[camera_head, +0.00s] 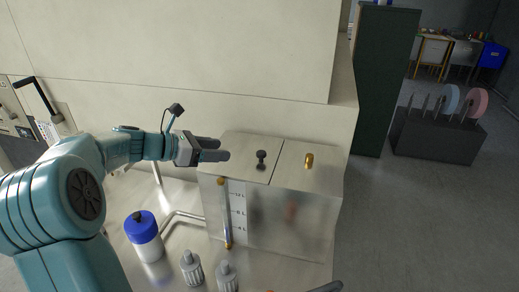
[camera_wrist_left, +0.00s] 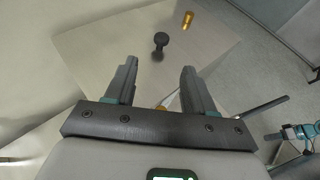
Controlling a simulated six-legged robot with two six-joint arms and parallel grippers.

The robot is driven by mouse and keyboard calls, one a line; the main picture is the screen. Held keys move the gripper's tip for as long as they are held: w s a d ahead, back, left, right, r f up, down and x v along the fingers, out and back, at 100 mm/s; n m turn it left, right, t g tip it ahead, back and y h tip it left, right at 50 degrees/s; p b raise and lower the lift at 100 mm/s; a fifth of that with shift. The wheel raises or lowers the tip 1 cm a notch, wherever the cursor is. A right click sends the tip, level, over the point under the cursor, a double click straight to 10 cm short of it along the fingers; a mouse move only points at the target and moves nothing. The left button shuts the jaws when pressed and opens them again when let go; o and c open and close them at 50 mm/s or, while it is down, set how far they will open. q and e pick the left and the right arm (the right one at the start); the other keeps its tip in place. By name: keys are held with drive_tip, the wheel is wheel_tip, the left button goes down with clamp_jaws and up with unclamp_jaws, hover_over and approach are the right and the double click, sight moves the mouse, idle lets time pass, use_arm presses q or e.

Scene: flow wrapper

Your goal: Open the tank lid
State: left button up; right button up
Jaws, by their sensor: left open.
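The metal tank (camera_head: 280,215) stands at the wall in the head view, with level marks and a sight tube on its front. Its lid (camera_head: 243,146) is the left part of the top, flat and apparently closed, with a dark knob (camera_head: 261,158) standing on it. My left gripper (camera_head: 222,153) is open and empty, to the left of the knob and apart from it. In the left wrist view the knob (camera_wrist_left: 160,40) shows beyond and between the two fingers (camera_wrist_left: 157,82). My right gripper cannot be made out; only a dark piece shows at the bottom edge.
A brass fitting (camera_head: 309,160) stands on the right part of the tank top. A blue-capped bottle (camera_head: 144,236) and two grey ribbed bottles (camera_head: 191,268) stand in front of the tank. The cream machine wall (camera_head: 180,60) rises behind. Open floor lies to the right.

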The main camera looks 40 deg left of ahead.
sight(260, 152)
use_arm(q)
drive_tip(key=p+x, duration=0.3)
drive_tip(key=x, duration=0.9)
drive_tip(key=shift+w+d, duration=0.2)
drive_tip(key=shift+d, duration=0.05)
drive_tip(key=shift+w+d+f, duration=0.1)
drive_tip(key=shift+w+d, duration=0.05)
drive_tip(key=shift+w+f, duration=0.1)
drive_tip(key=shift+c, duration=0.7)
drive_tip(key=shift+w, duration=0.1)
drive_tip(key=c, duration=0.5)
clamp_jaws()
